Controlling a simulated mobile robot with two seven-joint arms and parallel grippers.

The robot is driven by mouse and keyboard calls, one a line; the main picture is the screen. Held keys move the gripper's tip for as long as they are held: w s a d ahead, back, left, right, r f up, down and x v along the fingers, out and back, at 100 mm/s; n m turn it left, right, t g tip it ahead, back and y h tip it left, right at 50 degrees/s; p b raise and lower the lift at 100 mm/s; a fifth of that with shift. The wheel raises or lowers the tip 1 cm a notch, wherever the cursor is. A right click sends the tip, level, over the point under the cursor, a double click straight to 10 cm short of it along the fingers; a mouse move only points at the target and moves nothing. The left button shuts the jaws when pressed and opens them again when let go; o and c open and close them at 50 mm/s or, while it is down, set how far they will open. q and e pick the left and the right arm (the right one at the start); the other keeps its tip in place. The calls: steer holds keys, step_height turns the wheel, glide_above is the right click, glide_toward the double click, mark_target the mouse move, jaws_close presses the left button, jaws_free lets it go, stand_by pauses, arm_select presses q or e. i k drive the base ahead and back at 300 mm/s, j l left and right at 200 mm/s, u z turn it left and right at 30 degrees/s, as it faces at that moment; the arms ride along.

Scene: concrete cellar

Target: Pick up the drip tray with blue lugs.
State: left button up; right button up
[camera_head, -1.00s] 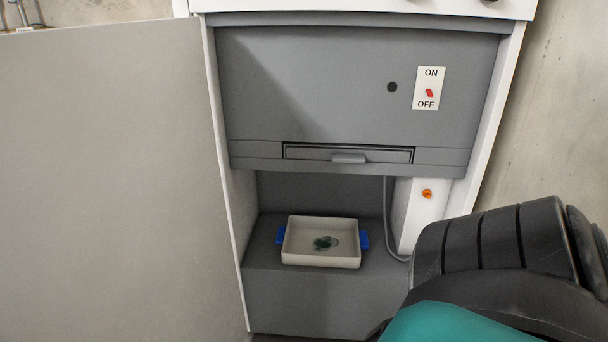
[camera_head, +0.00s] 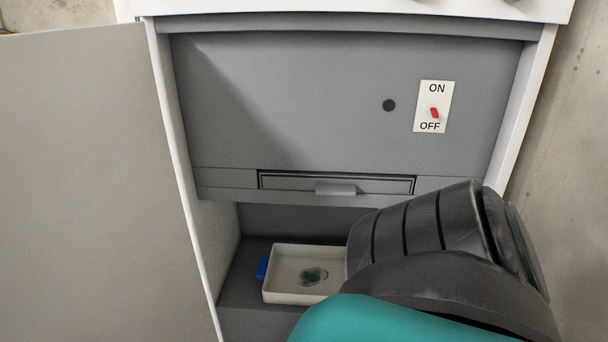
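The drip tray (camera_head: 285,298) is a shallow off-white rectangular tray with a dark green patch of liquid or residue on its floor. It sits on the grey ledge (camera_head: 240,290) in the low recess of the machine. Its left blue lug (camera_head: 262,268) is visible. Its right side and right lug are hidden behind my dark and teal arm, which comes in from the lower right. Neither gripper shows in this view, so I cannot see their fingers.
A grey panel with a red ON/OFF switch (camera_head: 434,113) and a round dark hole is above the recess. A shallow drawer front with a handle (camera_head: 335,189) overhangs the tray. An open pale door (camera_head: 80,190) stands on the left. A concrete wall is on the right.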

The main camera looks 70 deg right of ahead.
mark_target(298, 275)
steer(key=i+l, duration=0.1)
steer(key=l, duration=0.85)
steer(key=l+u, duration=0.1)
steer(key=l, duration=0.85)
steer(key=i, duration=0.05)
